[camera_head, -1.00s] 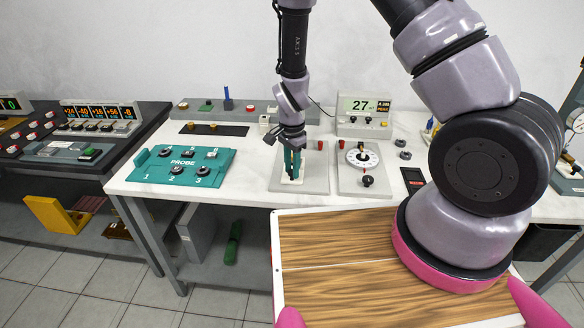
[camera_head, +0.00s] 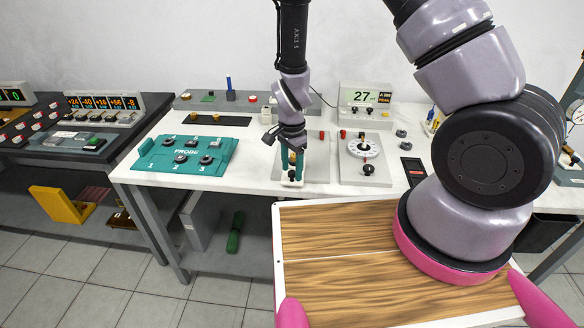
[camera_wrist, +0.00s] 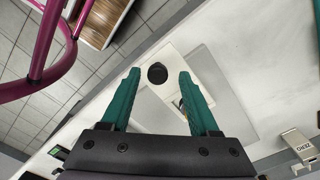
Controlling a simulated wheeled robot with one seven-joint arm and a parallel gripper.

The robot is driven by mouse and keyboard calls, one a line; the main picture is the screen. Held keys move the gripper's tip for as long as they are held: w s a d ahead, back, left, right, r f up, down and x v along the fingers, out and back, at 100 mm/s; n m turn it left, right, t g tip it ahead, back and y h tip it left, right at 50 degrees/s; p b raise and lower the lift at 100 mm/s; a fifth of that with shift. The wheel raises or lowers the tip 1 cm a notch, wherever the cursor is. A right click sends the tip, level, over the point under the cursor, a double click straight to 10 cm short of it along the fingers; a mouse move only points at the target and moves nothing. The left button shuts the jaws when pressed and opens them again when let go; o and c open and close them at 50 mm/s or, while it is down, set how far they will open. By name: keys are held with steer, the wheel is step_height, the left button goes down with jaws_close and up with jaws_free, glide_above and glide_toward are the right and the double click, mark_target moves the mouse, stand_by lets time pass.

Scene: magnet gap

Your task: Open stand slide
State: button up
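The stand (camera_head: 318,169) is a flat grey plate on the white table, with a white slide strip and a black knob (camera_head: 292,174). In the wrist view the knob (camera_wrist: 157,73) is round and lies between my two teal fingertips, with a gap on each side. My gripper (camera_head: 292,180) points down over the front of the stand and is open. I cannot tell how far down around the knob the fingertips reach. A small brass-coloured part (camera_wrist: 179,102) of the stand is partly hidden by the right finger in the wrist view.
Right of the stand is a plate with a white dial (camera_head: 364,147) and a black knob. A teal PROBE tray (camera_head: 160,160) with several dark round pieces lies to the left. My wooden-topped base is in front.

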step_height(320, 180, up, 11)
stand_by(0.6)
steer(key=shift+f, duration=0.1)
steer(key=d+r+n+t+y, duration=0.15)
steer(key=d+r, duration=0.25)
steer(key=r, duration=0.6)
steer(key=d+r+n+t+y, duration=0.15)
steer(key=d+r, duration=0.25)
steer(key=r, duration=0.6)
steer(key=s+d+r+n+t, duration=0.2)
steer(key=s+d+r, duration=0.3)
steer(key=r, duration=0.2)
steer(key=s+d+r+n+t+h, duration=0.1)
steer(key=s+d+r+n+t, duration=0.1)
steer(key=s+d+r, duration=0.3)
steer(key=v, duration=0.3)
steer(key=shift+w, duration=0.25)
